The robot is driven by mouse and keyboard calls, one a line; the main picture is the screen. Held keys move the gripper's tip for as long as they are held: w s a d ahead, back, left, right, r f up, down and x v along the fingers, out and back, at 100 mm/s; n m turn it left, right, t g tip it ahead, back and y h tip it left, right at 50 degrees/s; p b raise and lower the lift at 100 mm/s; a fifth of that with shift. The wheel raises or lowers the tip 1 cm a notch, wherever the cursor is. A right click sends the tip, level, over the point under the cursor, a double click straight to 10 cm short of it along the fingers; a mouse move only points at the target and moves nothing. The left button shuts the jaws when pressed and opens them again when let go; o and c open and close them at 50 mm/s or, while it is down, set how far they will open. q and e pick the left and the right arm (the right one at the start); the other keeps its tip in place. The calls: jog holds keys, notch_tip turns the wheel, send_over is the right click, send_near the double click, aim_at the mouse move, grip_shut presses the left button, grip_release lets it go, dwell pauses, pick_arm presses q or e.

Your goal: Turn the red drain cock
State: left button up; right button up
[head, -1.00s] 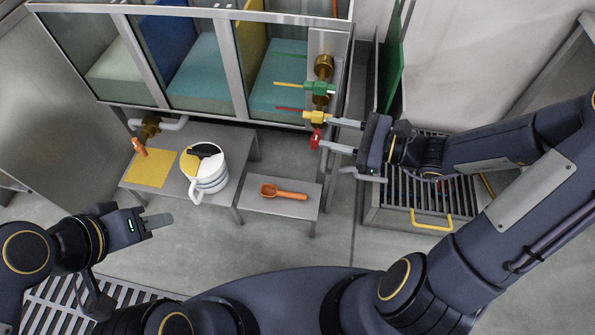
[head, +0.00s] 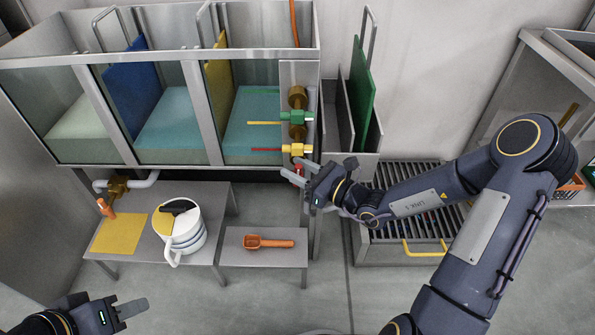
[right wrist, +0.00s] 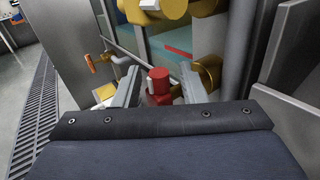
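The red drain cock (right wrist: 158,86) shows in the right wrist view between the two fingers of my right gripper (right wrist: 158,90). The fingers stand apart on either side of it, and I see a gap at each side. In the head view only a bit of the red cock (head: 298,169) shows beside my right gripper (head: 303,172), which partly hides it. The cock is below the yellow valve (head: 295,149) at the tank's right end. My left gripper (head: 130,309) is far off at the lower left, holding nothing that I can see.
A green valve (head: 295,117) is above the yellow one. A white jug (head: 186,236) and a yellow mat (head: 120,233) are on the left bench. An orange scoop (head: 267,242) lies on the low stand. A slatted grate (head: 415,172) is at the right.

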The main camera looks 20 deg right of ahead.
jog(key=shift+c, duration=0.4)
grip_shut()
